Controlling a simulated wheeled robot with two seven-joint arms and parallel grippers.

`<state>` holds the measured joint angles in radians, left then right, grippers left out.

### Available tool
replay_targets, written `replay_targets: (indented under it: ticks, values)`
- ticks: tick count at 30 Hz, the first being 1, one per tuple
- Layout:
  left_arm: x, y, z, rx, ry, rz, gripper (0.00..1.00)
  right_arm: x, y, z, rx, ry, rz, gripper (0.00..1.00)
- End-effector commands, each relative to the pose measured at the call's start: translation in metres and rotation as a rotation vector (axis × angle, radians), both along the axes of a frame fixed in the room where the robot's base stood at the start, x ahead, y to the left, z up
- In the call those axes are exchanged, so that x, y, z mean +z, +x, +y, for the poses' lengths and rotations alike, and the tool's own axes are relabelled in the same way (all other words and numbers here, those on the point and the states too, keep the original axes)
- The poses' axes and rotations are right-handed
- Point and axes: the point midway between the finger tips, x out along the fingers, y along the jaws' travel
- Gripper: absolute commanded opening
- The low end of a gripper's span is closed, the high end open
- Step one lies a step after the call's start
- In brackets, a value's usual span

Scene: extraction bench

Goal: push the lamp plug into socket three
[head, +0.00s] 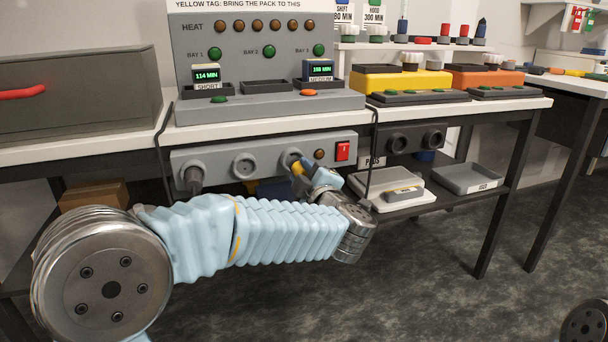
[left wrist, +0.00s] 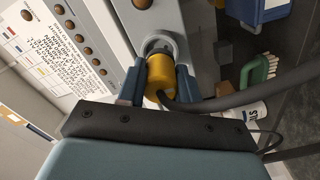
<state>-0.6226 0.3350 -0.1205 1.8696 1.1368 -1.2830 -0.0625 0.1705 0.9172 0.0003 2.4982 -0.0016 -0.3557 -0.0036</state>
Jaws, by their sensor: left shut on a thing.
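The yellow lamp plug (head: 297,168) is at socket three (head: 288,157), the rightmost round socket on the grey socket strip (head: 216,156) under the bench edge. My left gripper (head: 303,172) is shut on it. In the left wrist view the yellow plug (left wrist: 159,77) sits between the two blue fingers (left wrist: 160,83), its front end at the round socket mouth (left wrist: 158,47). It looks roughly in line with the socket; how deep it sits I cannot tell. A dark cord runs from its back to the right. My right gripper is not in view.
A dark plug (head: 192,178) fills the left socket; the middle socket (head: 244,166) is empty. A red switch (head: 343,151) is right of socket three. A black cable (head: 372,150) hangs beside the strip's right end. A lower shelf holds grey trays (head: 467,181).

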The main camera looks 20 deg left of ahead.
Motion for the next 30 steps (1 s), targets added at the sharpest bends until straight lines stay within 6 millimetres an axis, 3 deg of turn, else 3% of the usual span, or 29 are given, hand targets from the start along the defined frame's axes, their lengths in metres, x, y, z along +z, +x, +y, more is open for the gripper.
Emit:
replay_targets:
  ticks: [30]
  values:
    - [0.0,0.012,0.008,0.0,0.0,0.001,0.0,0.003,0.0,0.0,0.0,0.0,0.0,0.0]
